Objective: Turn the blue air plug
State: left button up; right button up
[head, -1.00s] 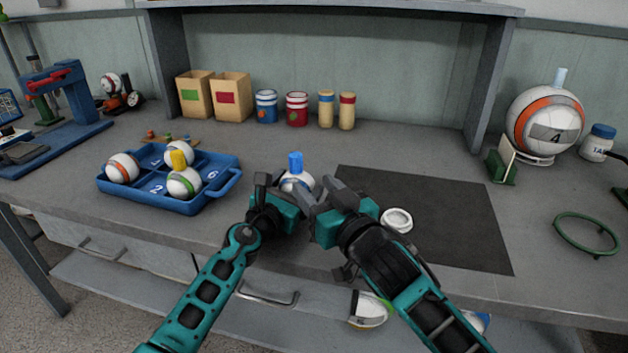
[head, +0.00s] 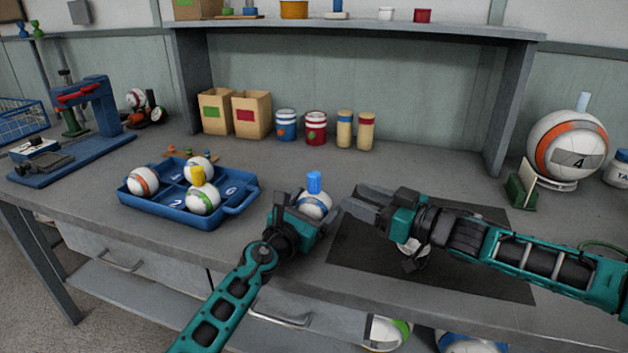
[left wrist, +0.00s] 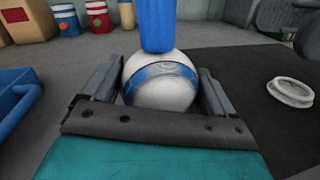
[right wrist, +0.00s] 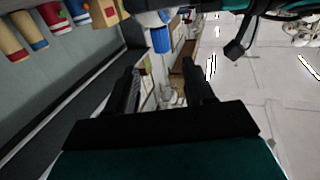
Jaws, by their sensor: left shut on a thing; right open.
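The blue air plug (head: 314,182) stands upright on top of a white ball with a blue band (head: 315,205). In the left wrist view the plug (left wrist: 158,25) rises from the ball (left wrist: 160,82). My left gripper (head: 303,212) is shut on this ball, one finger on each side. My right gripper (head: 352,202) is open and empty, just right of the ball and apart from the plug. In the right wrist view its fingers (right wrist: 160,85) are spread, and the blue plug (right wrist: 160,40) shows above them.
A dark mat (head: 370,255) lies under my right arm. A white ring (left wrist: 290,92) lies on the mat. Boxes and canisters (head: 316,128) stand behind.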

aim_at(319, 183)
jog(key=x, duration=1.1)
jog(key=shift+w+a, duration=0.15)
jog(key=shift+a, duration=0.05)
jog(key=shift+c, duration=0.2)
jog(key=c, duration=0.9)
